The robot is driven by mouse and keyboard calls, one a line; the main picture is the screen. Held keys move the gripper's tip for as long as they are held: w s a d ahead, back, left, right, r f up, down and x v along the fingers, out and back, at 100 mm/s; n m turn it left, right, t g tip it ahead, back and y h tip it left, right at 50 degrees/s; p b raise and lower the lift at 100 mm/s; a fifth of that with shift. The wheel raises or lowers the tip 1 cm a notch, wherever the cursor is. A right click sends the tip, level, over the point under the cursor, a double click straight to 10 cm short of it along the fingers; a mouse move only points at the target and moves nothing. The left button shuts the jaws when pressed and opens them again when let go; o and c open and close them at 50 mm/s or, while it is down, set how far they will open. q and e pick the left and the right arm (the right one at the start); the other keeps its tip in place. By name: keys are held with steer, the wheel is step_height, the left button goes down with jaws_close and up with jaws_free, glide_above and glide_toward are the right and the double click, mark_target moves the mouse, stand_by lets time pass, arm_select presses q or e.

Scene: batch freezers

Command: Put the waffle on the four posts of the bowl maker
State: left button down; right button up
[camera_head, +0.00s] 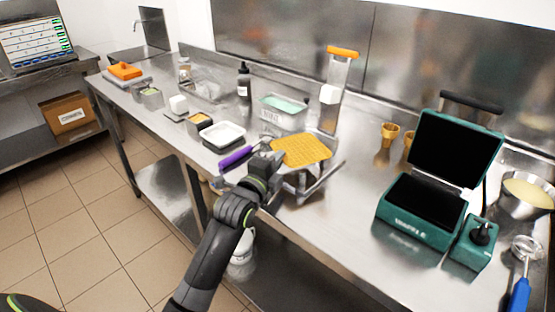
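The waffle (304,148), a flat golden sheet with a grid pattern, is near the middle of the view, above the bowl maker. The bowl maker (318,184) is a metal frame on the counter with a purple handle (235,158) at its left. The waffle and my gripper hide much of it, and I cannot make out its four posts or tell whether the waffle touches them. My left gripper (277,157) is at the waffle's near left edge and appears shut on it. My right gripper is not in view.
A white tub (224,135) and a teal-filled pan (283,108) stand behind and left. A tall dispenser with an orange top (342,54) stands behind the waffle. An open green waffle iron (420,216) stands right. Bare counter lies between it and the bowl maker.

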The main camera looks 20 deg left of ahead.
arm_select(q)
steer(key=shift+f, duration=0.35)
steer(key=shift+f, duration=0.1)
steer(key=shift+f+b, duration=0.45)
steer(key=shift+b, duration=0.05)
steer(key=c, duration=1.5)
jaws_free()
steer(key=shift+c, duration=0.2)
steer(key=shift+s, duration=0.1)
